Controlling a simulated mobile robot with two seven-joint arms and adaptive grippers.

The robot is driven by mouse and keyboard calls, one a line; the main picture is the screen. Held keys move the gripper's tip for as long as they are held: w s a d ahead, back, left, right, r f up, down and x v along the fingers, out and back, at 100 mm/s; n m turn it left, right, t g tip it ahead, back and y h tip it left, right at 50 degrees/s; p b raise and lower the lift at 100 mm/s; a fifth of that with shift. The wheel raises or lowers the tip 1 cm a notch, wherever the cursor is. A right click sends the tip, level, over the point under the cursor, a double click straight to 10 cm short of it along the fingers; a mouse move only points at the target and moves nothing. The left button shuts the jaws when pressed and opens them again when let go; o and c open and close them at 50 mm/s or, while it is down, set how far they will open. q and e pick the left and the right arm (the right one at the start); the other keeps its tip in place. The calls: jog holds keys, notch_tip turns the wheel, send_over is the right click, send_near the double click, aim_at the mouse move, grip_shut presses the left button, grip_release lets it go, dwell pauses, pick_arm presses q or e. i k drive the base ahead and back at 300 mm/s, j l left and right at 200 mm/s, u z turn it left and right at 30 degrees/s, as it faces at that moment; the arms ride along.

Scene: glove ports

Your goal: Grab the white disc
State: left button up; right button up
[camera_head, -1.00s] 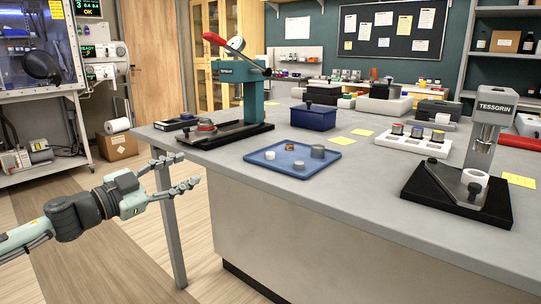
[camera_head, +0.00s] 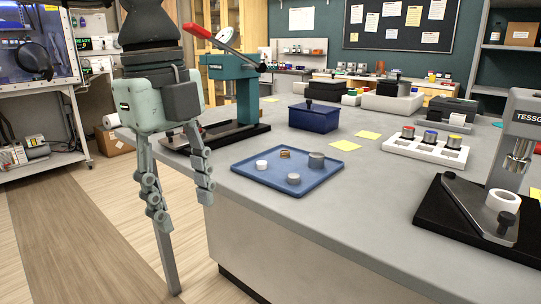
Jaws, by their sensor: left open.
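The blue tray (camera_head: 251,180) lies on the grey bench near its front left edge. A small white disc (camera_head: 262,165) sits in the tray's left part. A pale grey-white disc (camera_head: 293,179), a brown ring-like piece (camera_head: 285,154) and a grey cylinder (camera_head: 316,160) are also in the tray. My left gripper (camera_head: 182,208) points down with its fingers spread apart and empty. In the picture it is left of the tray, apart from the discs, in front of the bench's left end. My right gripper is not in view.
A green press with a red lever (camera_head: 235,90) stands behind the tray. A dark blue box (camera_head: 314,117) is further back. A white holder (camera_head: 425,150) with coloured-top pieces and a second press (camera_head: 515,145) stand to the right.

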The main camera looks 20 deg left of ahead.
aim_at(260, 165)
jog(key=i, duration=1.15)
